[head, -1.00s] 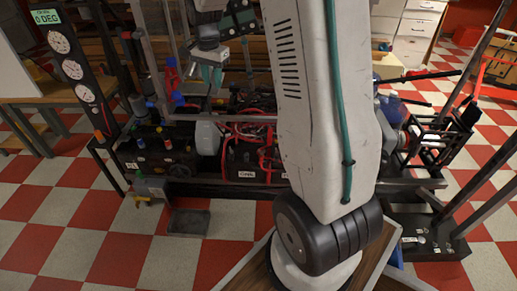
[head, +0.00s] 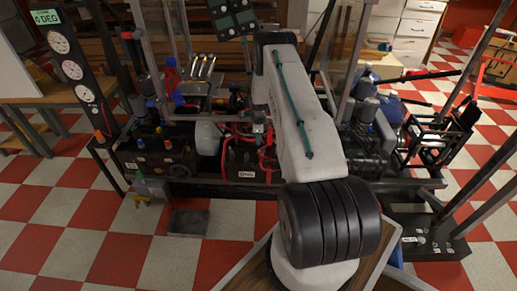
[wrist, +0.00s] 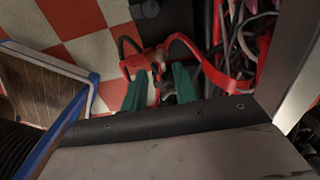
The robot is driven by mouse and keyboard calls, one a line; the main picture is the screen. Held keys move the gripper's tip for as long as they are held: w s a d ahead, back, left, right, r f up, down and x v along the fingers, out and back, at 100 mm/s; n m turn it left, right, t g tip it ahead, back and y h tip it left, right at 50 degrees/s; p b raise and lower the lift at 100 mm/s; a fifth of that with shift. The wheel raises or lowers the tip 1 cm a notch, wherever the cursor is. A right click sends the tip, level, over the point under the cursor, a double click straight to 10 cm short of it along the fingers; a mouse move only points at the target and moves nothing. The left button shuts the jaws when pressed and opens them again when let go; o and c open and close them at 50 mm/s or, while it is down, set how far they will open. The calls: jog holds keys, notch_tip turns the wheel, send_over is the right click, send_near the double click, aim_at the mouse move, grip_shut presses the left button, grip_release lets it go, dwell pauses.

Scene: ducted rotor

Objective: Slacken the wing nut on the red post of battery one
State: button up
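Battery one (head: 240,160) is a black box with a white label reading "ONE", low in the machine at the middle of the head view. Red cables (head: 238,130) run over its top. In the wrist view, my gripper (wrist: 161,78) shows two teal fingers spread apart, with a gap between them. A red terminal piece (wrist: 140,62) and a looping red cable (wrist: 215,78) lie just beyond the fingertips. The wing nut is too small and dark to make out for certain. In the head view, my arm hides part of this area.
A white jug (head: 208,137) stands left of battery one. Another black battery-like box (head: 150,150) is farther left. Red and black cables crowd the wrist view. Metal frame bars surround the bay; the checkered floor (head: 110,240) in front is mostly clear.

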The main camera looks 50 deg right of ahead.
aim_at(262, 152)
notch_tip(262, 152, down, 7)
jog(key=shift+f, duration=0.15)
jog(key=shift+c, duration=0.3)
grip_shut()
